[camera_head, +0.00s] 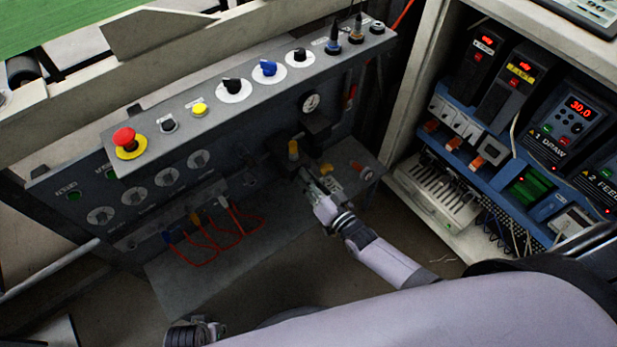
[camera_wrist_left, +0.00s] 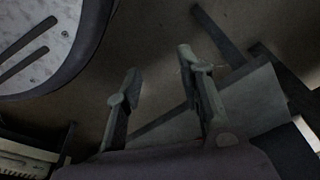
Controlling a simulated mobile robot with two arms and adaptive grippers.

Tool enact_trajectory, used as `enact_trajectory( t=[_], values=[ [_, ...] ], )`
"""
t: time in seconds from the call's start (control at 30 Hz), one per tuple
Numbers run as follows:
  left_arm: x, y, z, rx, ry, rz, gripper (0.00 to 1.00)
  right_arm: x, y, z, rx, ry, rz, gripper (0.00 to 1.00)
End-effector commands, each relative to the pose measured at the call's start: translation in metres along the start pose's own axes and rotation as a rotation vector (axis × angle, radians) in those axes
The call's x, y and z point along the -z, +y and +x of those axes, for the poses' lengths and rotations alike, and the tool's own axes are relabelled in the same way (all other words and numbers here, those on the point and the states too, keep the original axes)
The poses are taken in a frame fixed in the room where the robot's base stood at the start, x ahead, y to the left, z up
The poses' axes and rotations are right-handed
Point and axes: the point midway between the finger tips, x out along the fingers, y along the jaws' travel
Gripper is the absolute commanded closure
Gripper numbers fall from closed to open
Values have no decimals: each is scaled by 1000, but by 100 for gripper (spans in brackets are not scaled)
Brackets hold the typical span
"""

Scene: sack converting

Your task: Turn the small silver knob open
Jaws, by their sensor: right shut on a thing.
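My right gripper (camera_head: 306,177) reaches in from the lower right to the pneumatic fittings under the control panel. Its fingers are shut on a small part just below and right of a yellow-capped valve (camera_head: 293,150). This part appears to be the small silver knob, mostly hidden by the fingers, so its turn angle cannot be told. My left gripper (camera_wrist_left: 160,85) is open in the left wrist view, with its fingers apart and nothing between them, away from the panel.
The sloped control panel (camera_head: 225,105) carries a red emergency button (camera_head: 124,138), a blue knob (camera_head: 268,68) and black knobs. A pressure gauge (camera_head: 311,102) sits above my right gripper. Red cables (camera_head: 205,250) loop below. An open cabinet with drives (camera_head: 565,125) stands at right.

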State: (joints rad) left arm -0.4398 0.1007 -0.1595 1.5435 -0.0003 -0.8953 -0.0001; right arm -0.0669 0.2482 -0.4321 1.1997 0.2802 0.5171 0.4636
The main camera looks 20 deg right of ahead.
Motion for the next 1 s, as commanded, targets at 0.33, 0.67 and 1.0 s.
enact_trajectory(
  t=[0.33, 0.67, 1.0],
  values=[
    [9, 0, -6, 0, 7, -1, 65, -3, 1, -1, -3, -17, 326, 100],
    [22, 0, -28, 0, 20, -4, 65, -3, 0, -1, -4, -27, 638, 100],
    [39, -2, -57, 4, 39, -7, 65, -2, 1, -1, -7, -35, 899, 100]
  ],
)
